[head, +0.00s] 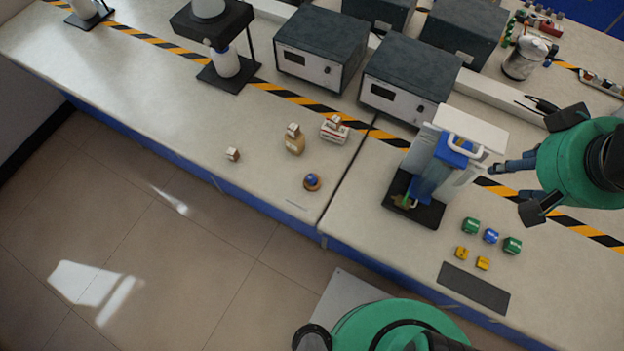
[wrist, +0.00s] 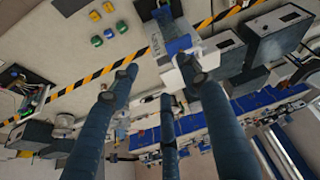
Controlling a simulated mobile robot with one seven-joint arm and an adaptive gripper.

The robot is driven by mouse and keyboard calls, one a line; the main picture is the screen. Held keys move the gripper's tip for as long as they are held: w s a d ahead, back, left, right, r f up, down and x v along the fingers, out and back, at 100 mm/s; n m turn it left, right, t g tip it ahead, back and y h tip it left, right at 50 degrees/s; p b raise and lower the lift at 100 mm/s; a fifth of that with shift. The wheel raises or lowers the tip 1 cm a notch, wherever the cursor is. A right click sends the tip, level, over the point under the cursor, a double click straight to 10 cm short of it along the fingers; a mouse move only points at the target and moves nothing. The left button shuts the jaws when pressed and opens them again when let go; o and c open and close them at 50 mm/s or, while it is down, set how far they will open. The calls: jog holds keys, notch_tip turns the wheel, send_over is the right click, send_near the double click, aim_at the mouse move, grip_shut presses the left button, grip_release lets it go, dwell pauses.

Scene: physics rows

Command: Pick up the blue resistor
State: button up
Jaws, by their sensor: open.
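The blue resistor (head: 491,236) is a small blue block lying on the right bench, between two green blocks. It also shows near the top left of the wrist view (wrist: 109,33). My gripper (head: 505,180) is at the right of the head view, above the bench and behind the blue resistor, apart from it. Its dark fingers point left. In the wrist view the fingers of my gripper (wrist: 157,78) are spread with nothing between them.
Green blocks (head: 471,226) (head: 513,246) flank the resistor; yellow blocks (head: 461,253) (head: 483,263) lie in front. A dark mat (head: 474,288) is near the bench edge. A stand with a blue and clear container (head: 432,172) stands left of my gripper. Grey instruments (head: 408,84) stand behind.

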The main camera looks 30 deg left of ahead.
jog(key=w+a+f+n+g+b, duration=0.1)
jog(key=w+a+f+n, duration=0.2)
jog(key=a+f+n, duration=0.3)
jog(key=w+a+f+n+g+y+b, duration=0.1)
jog(key=w+a+f+n, duration=0.25)
jog(key=a, duration=0.45)
jog(key=w+a+f+n+g+b, duration=0.1)
jog(key=w+a+f+n+g, duration=0.15)
jog(key=a+f+n, duration=0.35)
jog(key=s+a+f+n+b, duration=0.1)
jog(key=s+a+f+n, duration=0.1)
jog(key=a+f+n, duration=0.4)
jog(key=s+a+f+n+g+h+b, duration=0.1)
jog(key=a+f+n, duration=0.5)
jog(key=a+f, duration=0.6)
jog(key=shift+s+a+f, duration=0.4)
jog(key=shift+a, duration=0.5)
jog(key=shift+f+g, duration=0.1)
jog(key=shift+g, duration=0.15)
jog(key=b, duration=0.1)
send_over(313, 177)
jog(key=f, duration=0.8)
jog(key=shift+w+d+f, duration=0.1)
jog(key=shift+w+f, duration=0.05)
jog(key=shift+w, duration=0.2)
jog(key=shift+f, duration=0.1)
